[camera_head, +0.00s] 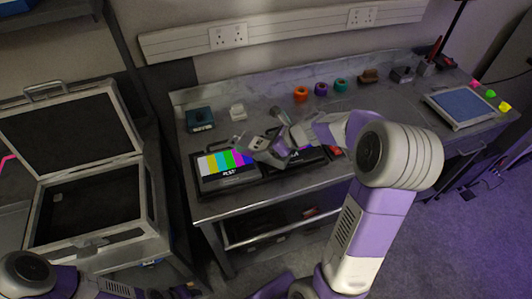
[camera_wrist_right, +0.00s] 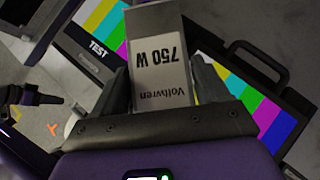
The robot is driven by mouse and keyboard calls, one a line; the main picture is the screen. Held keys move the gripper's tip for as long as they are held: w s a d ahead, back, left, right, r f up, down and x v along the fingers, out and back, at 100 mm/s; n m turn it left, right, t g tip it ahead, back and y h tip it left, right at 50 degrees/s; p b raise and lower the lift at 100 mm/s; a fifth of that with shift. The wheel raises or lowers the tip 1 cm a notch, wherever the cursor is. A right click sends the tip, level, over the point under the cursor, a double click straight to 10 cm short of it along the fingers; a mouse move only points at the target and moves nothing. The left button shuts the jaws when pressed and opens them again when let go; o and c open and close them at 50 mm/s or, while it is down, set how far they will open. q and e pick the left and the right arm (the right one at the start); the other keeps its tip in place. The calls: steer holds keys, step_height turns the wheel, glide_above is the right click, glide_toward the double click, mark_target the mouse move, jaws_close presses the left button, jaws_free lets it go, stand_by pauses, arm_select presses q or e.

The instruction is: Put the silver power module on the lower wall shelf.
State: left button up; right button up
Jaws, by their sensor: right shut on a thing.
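The silver power module (camera_wrist_right: 158,50) is a small block with a white label reading "Voltwren 750 W", upside down in the right wrist view. My right gripper (camera_wrist_right: 160,76) is shut on it, with one finger on each side. In the head view my right gripper (camera_head: 264,146) is above the workbench, near the test screens; the module is small and hard to make out there. My left arm shows at the bottom left; its gripper jaws are not clear. A dark shelf (camera_head: 45,14) crosses the top left corner; I cannot tell whether it is the lower wall shelf.
The workbench (camera_head: 215,208) holds a colour-bar test screen (camera_head: 222,160), a teal box (camera_head: 200,119), several coloured rings, and a blue-topped tray (camera_head: 460,106). An open case (camera_head: 92,240) stands at the left. A socket rail (camera_head: 290,27) runs along the wall.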

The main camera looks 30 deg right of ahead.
steer(key=shift+w+f, duration=0.1)
steer(key=shift+f, duration=0.65)
steer(key=shift+f+b, duration=0.1)
steer(key=shift+b, duration=0.2)
steer(key=o, duration=1.3)
steer(key=shift+f, duration=0.15)
steer(key=o, duration=0.4)
